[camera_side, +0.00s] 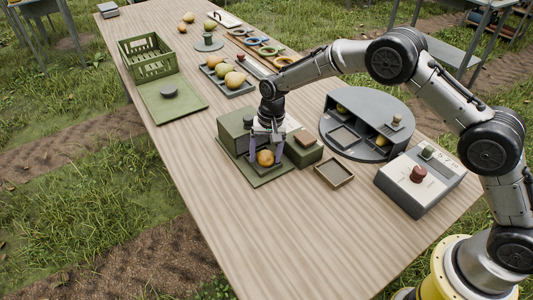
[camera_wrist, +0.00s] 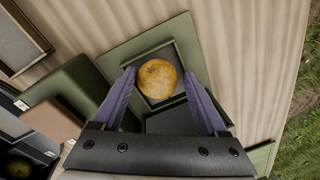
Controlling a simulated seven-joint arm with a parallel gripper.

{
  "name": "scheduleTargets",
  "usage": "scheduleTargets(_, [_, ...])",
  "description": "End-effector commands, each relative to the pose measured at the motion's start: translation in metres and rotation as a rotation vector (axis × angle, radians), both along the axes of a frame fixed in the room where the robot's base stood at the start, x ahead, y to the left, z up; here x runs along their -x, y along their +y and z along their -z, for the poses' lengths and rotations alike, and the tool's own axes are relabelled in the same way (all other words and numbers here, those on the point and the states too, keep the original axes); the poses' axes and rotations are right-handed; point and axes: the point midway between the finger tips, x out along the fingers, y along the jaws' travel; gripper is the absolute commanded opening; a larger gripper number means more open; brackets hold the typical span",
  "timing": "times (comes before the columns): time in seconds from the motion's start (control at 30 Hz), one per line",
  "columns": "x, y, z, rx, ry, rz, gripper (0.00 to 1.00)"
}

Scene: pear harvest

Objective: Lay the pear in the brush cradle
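The pear (camera_side: 265,158) is yellow-orange with brown mottling. It also shows in the wrist view (camera_wrist: 157,78), where it sits over a dark square recess, which looks like the brush cradle (camera_wrist: 181,88), on a green base plate (camera_wrist: 119,60). My gripper (camera_side: 267,151) points down over the cradle between green blocks. Its two purple fingers stand on either side of the pear, open, with a small gap on each side in the wrist view (camera_wrist: 158,74). The underside of the pear is hidden, so its exact contact with the cradle cannot be seen.
Green blocks (camera_side: 234,130) flank the cradle closely. A round grey compartment stand (camera_side: 375,105), a small wooden tray (camera_side: 334,173) and a control box with a red knob (camera_side: 420,185) stand to the right. A fruit tray (camera_side: 240,90) and green crate (camera_side: 146,58) are farther back. The front-left table is clear.

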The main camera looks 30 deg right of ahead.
Motion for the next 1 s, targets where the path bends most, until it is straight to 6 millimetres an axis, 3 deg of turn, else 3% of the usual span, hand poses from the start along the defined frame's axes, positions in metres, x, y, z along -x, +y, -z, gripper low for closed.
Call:
scheduleTargets(0.57, [0.003, -0.007, -0.001, 0.011, 0.015, 0.001, 0.94])
scheduleTargets(0.73, [0.003, -0.007, -0.022, 0.008, 0.008, 0.001, 0.94])
scheduleTargets(1.0, [0.005, -0.010, -0.078, 0.005, 0.003, 0.001, 0.94])
